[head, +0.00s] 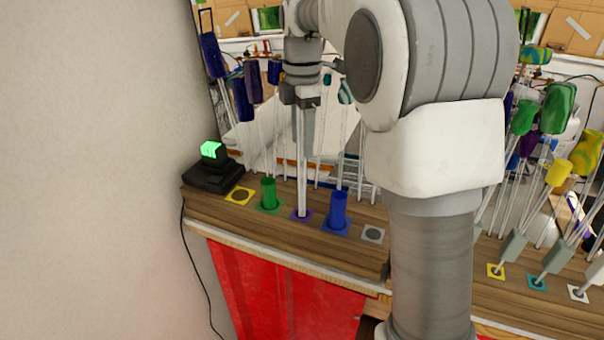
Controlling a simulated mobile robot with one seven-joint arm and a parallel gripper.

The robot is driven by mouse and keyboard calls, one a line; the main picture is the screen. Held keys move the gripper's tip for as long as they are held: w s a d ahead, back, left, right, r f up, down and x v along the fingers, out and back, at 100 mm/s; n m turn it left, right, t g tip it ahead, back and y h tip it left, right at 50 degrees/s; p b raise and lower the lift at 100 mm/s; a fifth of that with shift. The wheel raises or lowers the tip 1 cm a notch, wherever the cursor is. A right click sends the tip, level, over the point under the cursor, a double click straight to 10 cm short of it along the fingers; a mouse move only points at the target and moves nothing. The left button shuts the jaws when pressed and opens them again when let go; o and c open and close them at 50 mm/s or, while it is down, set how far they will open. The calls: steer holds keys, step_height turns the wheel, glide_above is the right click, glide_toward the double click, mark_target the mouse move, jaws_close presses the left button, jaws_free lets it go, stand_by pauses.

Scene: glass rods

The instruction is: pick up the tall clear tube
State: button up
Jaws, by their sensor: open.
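The tall clear tube (303,165) stands upright on a purple square (293,215) on the wooden shelf, between a green cylinder and a blue cylinder. It looks pale and see-through. My gripper (302,101) points down at the tube's upper end, with its fingers open. The tube's top is hidden at the fingers, and I cannot tell whether they touch it.
The short green cylinder (269,193) is left of the tube and the blue cylinder (338,208) is close on its right. A black device with a green lit top (211,150) sits at the shelf's left end. Several thin rods stand behind. My arm covers the middle right.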

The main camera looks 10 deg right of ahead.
jaws_close()
stand_by(1.4)
